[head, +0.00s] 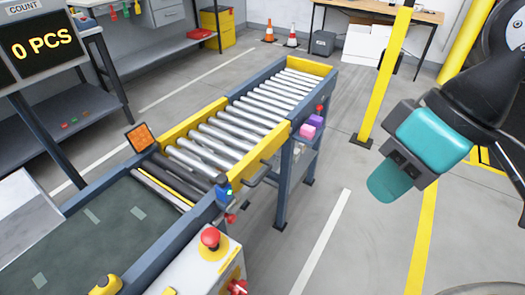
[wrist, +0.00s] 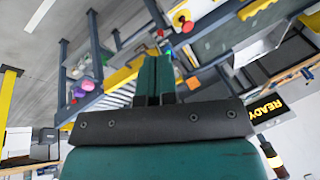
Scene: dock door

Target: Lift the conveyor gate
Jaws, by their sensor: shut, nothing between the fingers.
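The conveyor gate (head: 215,140) is the roller section with yellow side plates, lying level in line with the rest of the conveyor. A dark handle bar (head: 258,178) sticks out from its near right side. My gripper (head: 388,185) hangs in the air to the right of the gate, well apart from the handle. In the wrist view my gripper's teal fingers (wrist: 155,75) are together with nothing between them. A yellow side plate of the gate (wrist: 122,77) shows behind them, partly hidden by the fingers.
A red stop button (head: 210,238) sits on a white box beside the dark belt (head: 95,235). A yellow post (head: 383,75) stands right of the conveyor. The floor between conveyor and gripper is clear.

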